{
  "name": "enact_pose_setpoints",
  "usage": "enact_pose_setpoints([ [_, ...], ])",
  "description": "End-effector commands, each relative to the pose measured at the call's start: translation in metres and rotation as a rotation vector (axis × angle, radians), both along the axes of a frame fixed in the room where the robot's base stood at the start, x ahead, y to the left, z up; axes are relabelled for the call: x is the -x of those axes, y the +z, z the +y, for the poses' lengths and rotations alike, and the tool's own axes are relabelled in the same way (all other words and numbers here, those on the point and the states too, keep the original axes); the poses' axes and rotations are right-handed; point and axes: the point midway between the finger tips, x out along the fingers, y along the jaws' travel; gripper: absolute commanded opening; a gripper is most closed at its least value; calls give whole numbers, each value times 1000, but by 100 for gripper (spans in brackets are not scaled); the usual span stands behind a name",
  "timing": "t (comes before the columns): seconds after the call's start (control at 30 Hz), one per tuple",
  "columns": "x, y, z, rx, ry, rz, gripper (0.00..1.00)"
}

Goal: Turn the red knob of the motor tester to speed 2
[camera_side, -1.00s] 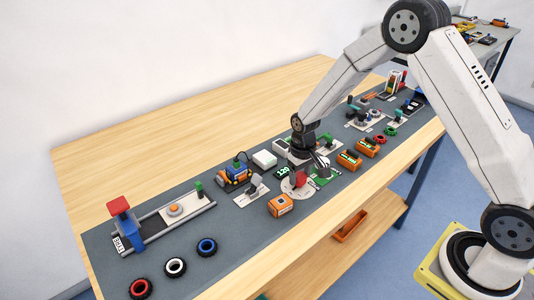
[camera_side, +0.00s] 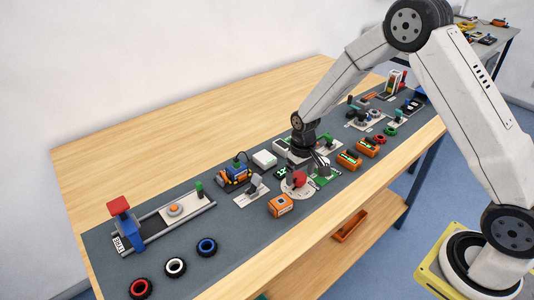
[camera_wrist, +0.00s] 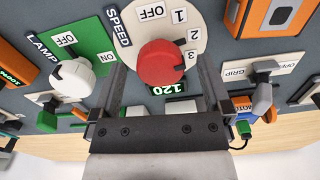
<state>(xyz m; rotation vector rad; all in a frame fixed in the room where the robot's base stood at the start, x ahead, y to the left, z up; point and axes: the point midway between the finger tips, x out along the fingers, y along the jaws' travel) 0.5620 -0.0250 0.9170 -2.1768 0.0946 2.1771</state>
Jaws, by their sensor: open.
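The red knob (camera_wrist: 163,62) sits on a round pale dial plate (camera_wrist: 137,25) marked SPEED, with OFF, 1, 2 and 3 around it. I cannot make out which mark the knob points to. A small dark display (camera_wrist: 165,89) beside the knob reads 120 in the wrist view. In the side view the knob (camera_side: 299,179) is near the front of the grey mat. My gripper (camera_wrist: 160,72) is open, its two fingers on either side of the knob in the wrist picture, with gaps between. In the side view my gripper (camera_side: 310,157) is just behind the knob.
A lamp panel (camera_wrist: 92,35) with a white knob (camera_wrist: 73,77) is close on one side, and a grip lever panel (camera_wrist: 270,78) on the other. An orange box (camera_side: 281,205) stands close to the dial. Bare wood lies behind the mat (camera_side: 150,205).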

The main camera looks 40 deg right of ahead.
Motion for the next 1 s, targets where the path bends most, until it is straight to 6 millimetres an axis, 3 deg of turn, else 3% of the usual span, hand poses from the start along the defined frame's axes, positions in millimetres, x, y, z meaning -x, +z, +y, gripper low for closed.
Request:
enact_pose_setpoints([
  [0.6,0,65,0,0,0,-1,99],
  [1.0,0,74,0,0,0,0,99],
])
